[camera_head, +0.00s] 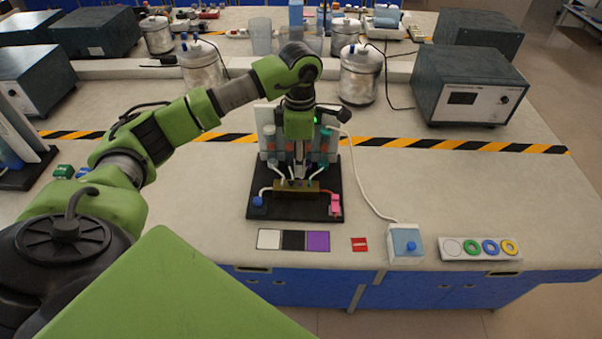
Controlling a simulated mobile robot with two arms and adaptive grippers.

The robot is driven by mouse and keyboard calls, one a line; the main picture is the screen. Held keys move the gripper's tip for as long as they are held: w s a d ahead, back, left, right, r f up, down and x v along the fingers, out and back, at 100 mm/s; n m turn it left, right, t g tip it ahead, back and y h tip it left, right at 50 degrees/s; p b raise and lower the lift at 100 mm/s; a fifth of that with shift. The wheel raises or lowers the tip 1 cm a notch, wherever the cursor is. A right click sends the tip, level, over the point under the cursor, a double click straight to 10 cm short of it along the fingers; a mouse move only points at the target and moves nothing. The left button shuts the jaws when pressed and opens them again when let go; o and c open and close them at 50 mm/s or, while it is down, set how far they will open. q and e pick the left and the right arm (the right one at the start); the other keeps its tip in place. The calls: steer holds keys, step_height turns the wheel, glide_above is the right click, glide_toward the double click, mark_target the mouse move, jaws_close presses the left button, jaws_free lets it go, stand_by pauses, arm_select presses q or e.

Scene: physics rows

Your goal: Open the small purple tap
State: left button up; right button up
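A small apparatus stands on a black base (290,208) in the middle of the bench. It has a brass-coloured block (312,187), white tubes, a blue part (258,201) at left and a pink part (336,205) at right. I cannot pick out a small purple tap; my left gripper covers the middle of the apparatus. My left gripper (299,172) points down from above, its tips just at or above the brass block. Its fingers are too small and dark to tell whether they are open or touching anything. My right gripper is not in view.
In front lie a card with white, black and purple squares (318,241), a red label (359,244), a box with a blue button (405,243) and a strip of coloured rings (480,249). A grey instrument (463,97) and metal canisters (360,74) stand behind. Bench right of the apparatus is mostly clear.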

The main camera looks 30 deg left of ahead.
mark_target(301, 181)
arm_select(q)
step_height(301, 181, down, 6)
steer(key=shift+r+p, duration=0.2)
steer(key=shift+p, duration=0.25)
steer(key=shift+f, duration=0.45)
steer(key=shift+w, duration=0.1)
jaws_close()
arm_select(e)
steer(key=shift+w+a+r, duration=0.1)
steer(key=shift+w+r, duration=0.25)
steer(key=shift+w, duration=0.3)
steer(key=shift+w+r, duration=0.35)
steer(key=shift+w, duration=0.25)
